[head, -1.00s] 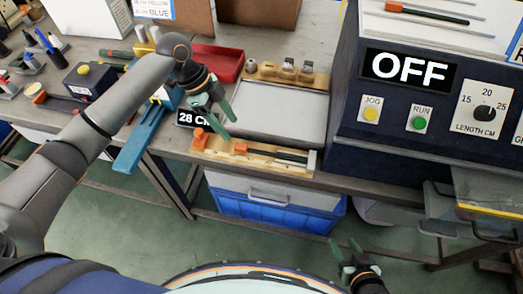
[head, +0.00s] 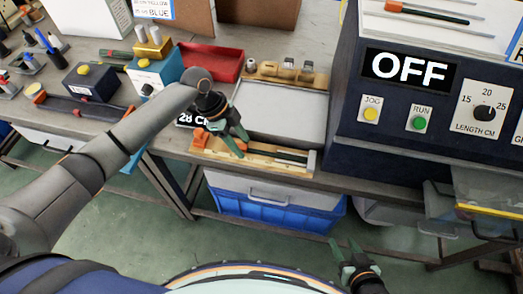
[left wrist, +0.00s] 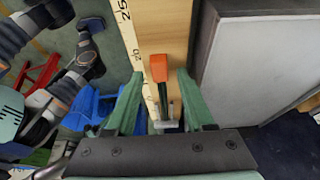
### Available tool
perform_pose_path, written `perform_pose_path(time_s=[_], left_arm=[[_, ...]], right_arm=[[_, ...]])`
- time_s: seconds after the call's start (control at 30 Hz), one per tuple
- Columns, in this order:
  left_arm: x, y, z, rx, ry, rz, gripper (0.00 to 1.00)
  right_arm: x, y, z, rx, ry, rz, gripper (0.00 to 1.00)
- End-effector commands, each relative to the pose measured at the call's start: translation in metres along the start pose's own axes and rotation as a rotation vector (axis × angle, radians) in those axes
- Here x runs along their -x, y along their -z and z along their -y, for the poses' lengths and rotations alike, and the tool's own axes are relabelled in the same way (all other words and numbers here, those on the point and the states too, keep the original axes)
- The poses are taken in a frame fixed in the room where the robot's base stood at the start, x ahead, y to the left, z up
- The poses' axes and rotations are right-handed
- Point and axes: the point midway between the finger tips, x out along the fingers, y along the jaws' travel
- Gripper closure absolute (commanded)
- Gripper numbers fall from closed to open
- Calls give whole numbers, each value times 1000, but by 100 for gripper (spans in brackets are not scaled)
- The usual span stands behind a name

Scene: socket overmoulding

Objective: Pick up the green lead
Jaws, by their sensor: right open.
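The green lead with an orange end lies on the wooden measuring board (head: 265,160), which has a ruler strip along one edge. In the left wrist view the lead (left wrist: 159,69) lies lengthwise between my fingers, its orange end and a dark green part showing. In the head view part of the lead (head: 288,155) shows to the right of my left gripper (head: 238,146). My left gripper (left wrist: 160,78) is open, one finger on each side of the lead; contact cannot be told. My right gripper (head: 349,248) is open and empty, low in front of the bench.
A grey tray (head: 285,112) lies behind the board, and a red bin (head: 213,62) is behind it to the left. The dark machine (head: 410,150) marked OFF stands at the right. A blue crate (head: 275,205) is under the bench.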

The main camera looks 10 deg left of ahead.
Motion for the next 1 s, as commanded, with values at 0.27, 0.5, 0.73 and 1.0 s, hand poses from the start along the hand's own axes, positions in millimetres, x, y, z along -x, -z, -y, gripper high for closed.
perform_pose_path(time_s=[0.27, 0.5, 0.73, 1.0], left_arm=[[0, 0, 0, 0, 0, 0, 79], [1, 0, 0, 0, 0, 0, 100], [1, 0, 0, 0, 1, 0, 100], [2, 0, 0, 0, 1, 0, 100]], right_arm=[[0, 0, 0, 0, 0, 0, 50], [0, 0, 0, 0, 0, 0, 50], [0, 0, 0, 0, 0, 0, 50], [0, 0, 0, 0, 0, 0, 50]])
